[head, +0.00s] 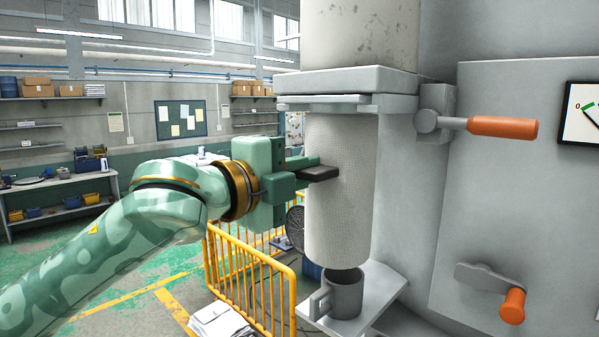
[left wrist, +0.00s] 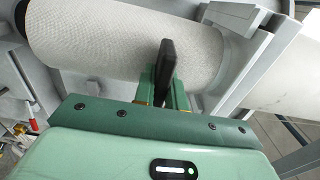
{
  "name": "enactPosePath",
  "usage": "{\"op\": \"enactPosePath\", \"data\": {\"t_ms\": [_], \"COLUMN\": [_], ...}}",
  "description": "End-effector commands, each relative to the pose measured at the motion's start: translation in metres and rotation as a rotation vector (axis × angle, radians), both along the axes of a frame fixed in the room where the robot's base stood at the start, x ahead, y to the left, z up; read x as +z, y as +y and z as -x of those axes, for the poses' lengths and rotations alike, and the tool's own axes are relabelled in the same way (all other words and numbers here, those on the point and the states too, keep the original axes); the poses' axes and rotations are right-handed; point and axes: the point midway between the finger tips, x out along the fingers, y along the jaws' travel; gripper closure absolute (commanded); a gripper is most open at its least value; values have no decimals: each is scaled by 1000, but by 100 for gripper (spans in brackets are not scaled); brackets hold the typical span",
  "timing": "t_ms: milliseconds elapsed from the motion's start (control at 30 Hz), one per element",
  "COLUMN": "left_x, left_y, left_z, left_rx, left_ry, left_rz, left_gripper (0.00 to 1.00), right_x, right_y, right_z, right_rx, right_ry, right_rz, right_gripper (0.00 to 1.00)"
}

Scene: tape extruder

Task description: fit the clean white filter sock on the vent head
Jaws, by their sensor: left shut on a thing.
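The white filter sock (head: 341,215) hangs upright as a long, mesh-textured cylinder in the middle of the head view. Its top end meets the underside of the grey flange and bracket (head: 345,82) of the vent head, below a stained pale pipe (head: 358,35). I cannot tell whether it is seated there. My left gripper (head: 322,171) comes in from the left and is shut on the sock at its upper middle. In the left wrist view, the sock (left wrist: 110,40) lies across the picture behind the dark fingertip (left wrist: 165,70). My right gripper is not in view.
A grey mug (head: 344,294) stands on a small shelf (head: 385,290) just under the sock. Orange-handled levers (head: 503,128) and (head: 513,306) stick out from the machine at right. A yellow railing (head: 250,275) and a paper stack (head: 220,325) are below my arm.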

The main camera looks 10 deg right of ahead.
Motion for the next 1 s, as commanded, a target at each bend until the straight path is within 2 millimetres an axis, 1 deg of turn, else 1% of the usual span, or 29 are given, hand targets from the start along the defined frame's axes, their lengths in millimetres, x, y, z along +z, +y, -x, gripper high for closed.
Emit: {"op": "enactPosePath", "data": {"t_ms": [833,867,900,933,967,1000], "left_x": [1,1,1,1,1,1], "left_y": [-17,-17,-17,-17,-17,-17], "left_z": [-12,-12,-12,-12,-12,-12], "left_rx": [-1,-1,-1,-1,0,0], "left_ry": [-2,-3,-3,-2,-2,-2], "left_rz": [2,2,2,1,1,1], "left_gripper": [100,85,73,65,62,62], "right_x": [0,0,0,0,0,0], "right_y": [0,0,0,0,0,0], "right_z": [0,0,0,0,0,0], "right_rx": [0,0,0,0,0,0], "right_ry": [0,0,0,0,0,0], "right_rz": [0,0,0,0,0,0], "right_gripper": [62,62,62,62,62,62]}}
